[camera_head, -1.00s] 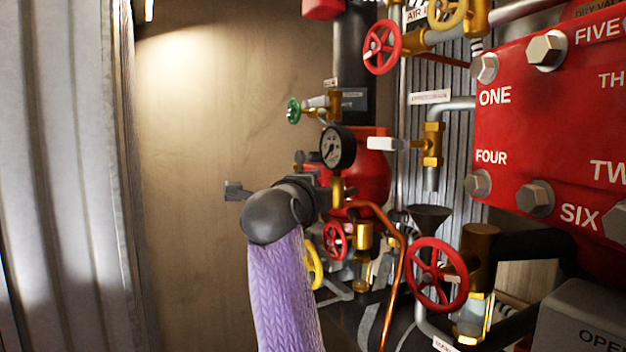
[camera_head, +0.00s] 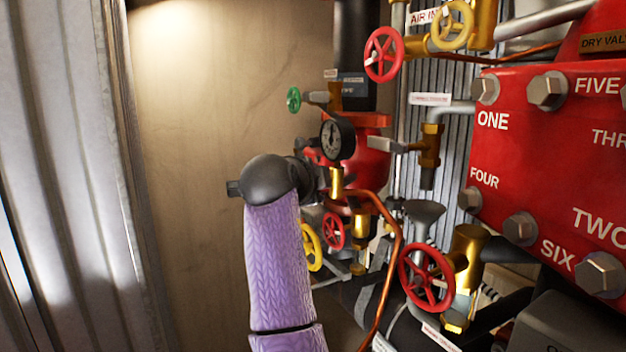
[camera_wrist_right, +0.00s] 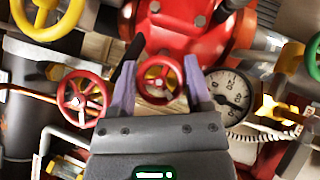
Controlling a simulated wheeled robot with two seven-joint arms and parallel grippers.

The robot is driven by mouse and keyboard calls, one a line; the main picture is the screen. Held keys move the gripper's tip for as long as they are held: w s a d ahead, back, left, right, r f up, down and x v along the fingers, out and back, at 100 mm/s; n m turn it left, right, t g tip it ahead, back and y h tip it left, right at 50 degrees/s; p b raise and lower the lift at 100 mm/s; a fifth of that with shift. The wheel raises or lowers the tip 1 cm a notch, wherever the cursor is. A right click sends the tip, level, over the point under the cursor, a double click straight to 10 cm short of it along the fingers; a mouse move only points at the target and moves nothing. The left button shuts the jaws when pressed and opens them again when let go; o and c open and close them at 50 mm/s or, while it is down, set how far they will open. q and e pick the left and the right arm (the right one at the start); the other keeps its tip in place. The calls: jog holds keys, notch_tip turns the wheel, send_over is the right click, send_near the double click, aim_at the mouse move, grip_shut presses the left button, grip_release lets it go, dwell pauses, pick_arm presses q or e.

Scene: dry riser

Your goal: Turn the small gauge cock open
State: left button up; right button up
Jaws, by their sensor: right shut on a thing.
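The pressure gauge (camera_head: 337,139), with a white face and black rim, stands above a small brass cock (camera_head: 336,182) in the head view. In the right wrist view the gauge (camera_wrist_right: 228,92) is right of my fingers. My right gripper (camera_wrist_right: 161,84) has its two purple-lined fingers on either side of a small red handwheel (camera_wrist_right: 160,72), which appears to be the gauge cock's wheel, and is shut on it. In the head view my right gripper (camera_head: 310,178) is beside the brass cock, its fingertips and the wheel mostly hidden by my wrist. My left gripper is out of view.
Below the gauge are a red wheel (camera_head: 334,231), a yellow wheel (camera_head: 311,247) and a larger red wheel (camera_head: 427,278). A copper pipe (camera_head: 394,230) curves close by. A green wheel (camera_head: 294,100) sits above left. The bolted red panel (camera_head: 550,160) fills the right.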

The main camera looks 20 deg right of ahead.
jog(key=shift+f, duration=0.1)
jog(key=o, duration=1.3)
jog(key=b+v, duration=0.4)
jog(key=v, duration=0.6)
jog(key=shift+c, duration=0.2)
